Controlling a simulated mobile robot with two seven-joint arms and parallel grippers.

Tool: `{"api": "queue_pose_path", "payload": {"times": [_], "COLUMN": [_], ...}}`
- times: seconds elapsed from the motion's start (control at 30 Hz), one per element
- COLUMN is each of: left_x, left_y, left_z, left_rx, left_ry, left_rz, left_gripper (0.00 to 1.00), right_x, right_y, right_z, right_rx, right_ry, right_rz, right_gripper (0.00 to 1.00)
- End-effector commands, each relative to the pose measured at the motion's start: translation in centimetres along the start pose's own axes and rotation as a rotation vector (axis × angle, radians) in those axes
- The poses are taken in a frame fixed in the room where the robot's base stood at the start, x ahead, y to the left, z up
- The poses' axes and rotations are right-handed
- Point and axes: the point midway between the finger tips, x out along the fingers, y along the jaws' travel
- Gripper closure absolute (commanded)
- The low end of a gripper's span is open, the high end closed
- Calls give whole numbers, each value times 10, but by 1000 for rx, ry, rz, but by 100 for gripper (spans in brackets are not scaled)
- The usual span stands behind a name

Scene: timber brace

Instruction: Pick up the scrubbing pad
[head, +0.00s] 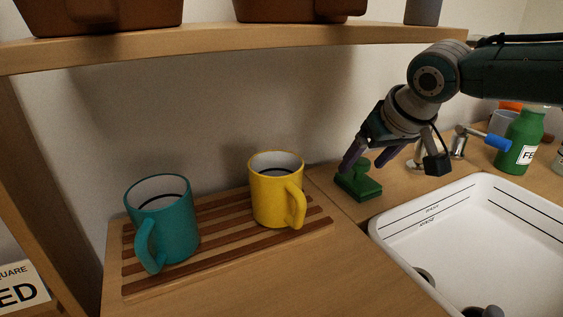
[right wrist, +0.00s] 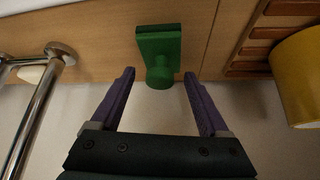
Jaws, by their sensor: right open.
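The green scrubbing pad (head: 358,184) lies on the wooden counter between the slatted rack and the sink. It has a flat block base and a rounded knob on top. In the right wrist view the pad (right wrist: 159,50) sits ahead of the fingertips, roughly centred between them. My right gripper (head: 370,157) is above and beside the pad in the head view, its purple fingers spread. In the right wrist view the right gripper (right wrist: 160,76) is open with nothing clearly between its fingers. My left gripper is not in view.
A yellow mug (head: 271,199) and a teal mug (head: 172,225) stand on the slatted rack (head: 225,222). A white sink (head: 450,228) is at right, with a metal tap (head: 459,146) and a green bottle (head: 521,141) behind. A wooden shelf (head: 230,46) hangs above.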

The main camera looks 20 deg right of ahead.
Motion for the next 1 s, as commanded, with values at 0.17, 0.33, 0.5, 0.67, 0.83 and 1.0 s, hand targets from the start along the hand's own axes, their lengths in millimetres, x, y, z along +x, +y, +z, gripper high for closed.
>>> {"api": "queue_pose_path", "payload": {"times": [0.17, 0.33, 0.5, 0.67, 0.83, 1.0], "left_x": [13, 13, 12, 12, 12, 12], "left_y": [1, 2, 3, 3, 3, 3], "left_z": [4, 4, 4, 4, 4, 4], "left_rx": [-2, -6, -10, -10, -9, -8], "left_ry": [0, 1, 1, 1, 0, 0], "left_rz": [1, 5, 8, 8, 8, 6], "left_gripper": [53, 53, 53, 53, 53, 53], "right_x": [15, 17, 16, 16, 16, 16], "right_y": [0, 0, 0, 0, 0, 0], "right_z": [-6, -7, -7, -7, -7, -7], "right_rx": [0, -1, -1, -1, -1, -1], "right_ry": [0, 0, 0, 0, 0, -1], "right_rz": [0, -1, -1, 0, 0, 0], "right_gripper": [21, 21, 24, 42, 61, 80]}}
